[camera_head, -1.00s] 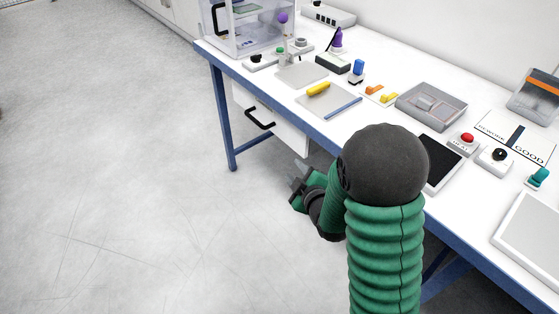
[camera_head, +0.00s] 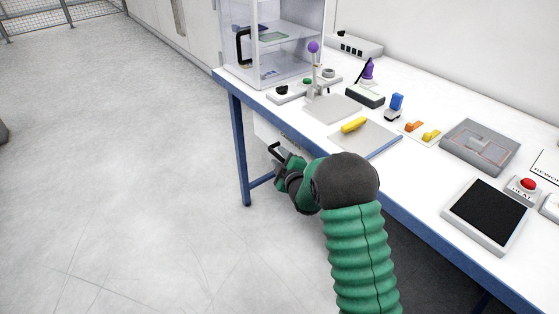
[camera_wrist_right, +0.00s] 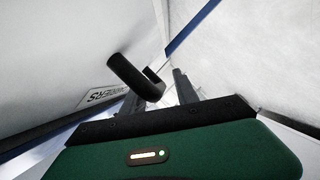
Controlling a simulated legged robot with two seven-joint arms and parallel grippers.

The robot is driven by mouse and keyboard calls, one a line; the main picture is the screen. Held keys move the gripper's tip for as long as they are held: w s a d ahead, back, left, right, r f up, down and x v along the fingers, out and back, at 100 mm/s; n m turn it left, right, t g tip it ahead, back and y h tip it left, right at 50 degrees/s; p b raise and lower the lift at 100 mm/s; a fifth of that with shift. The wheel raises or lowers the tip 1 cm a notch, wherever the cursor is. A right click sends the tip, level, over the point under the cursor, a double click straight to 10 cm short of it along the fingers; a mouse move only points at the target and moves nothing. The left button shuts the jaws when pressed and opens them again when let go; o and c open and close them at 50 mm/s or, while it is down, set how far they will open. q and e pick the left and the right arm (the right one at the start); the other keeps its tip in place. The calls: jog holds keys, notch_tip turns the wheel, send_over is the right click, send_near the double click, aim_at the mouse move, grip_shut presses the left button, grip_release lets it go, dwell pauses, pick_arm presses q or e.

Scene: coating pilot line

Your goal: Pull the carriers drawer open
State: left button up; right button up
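The white front of the drawer (camera_head: 264,130) shows under the near edge of the bench in the head view, partly hidden by my right arm. Its black bar handle (camera_head: 272,148) is right at my right gripper (camera_head: 279,154). In the right wrist view the black handle (camera_wrist_right: 134,78) crosses in front of the fingers, beside a label (camera_wrist_right: 103,96) seen upside down and partly covered. My right gripper (camera_wrist_right: 157,84) shows its two fingers apart, with the handle's bar close to or between their tips. I cannot tell whether they touch it. My left gripper is out of view.
The white bench (camera_head: 335,80) has a blue frame, with a leg (camera_head: 241,150) left of my gripper. A clear cabinet (camera_head: 270,45), a yellow item (camera_head: 353,125) and a grey tray (camera_head: 480,146) stand on top.

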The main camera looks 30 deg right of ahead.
jog(key=shift+r, duration=0.1)
jog(key=c, duration=0.7)
grip_shut()
dwell(0.7)
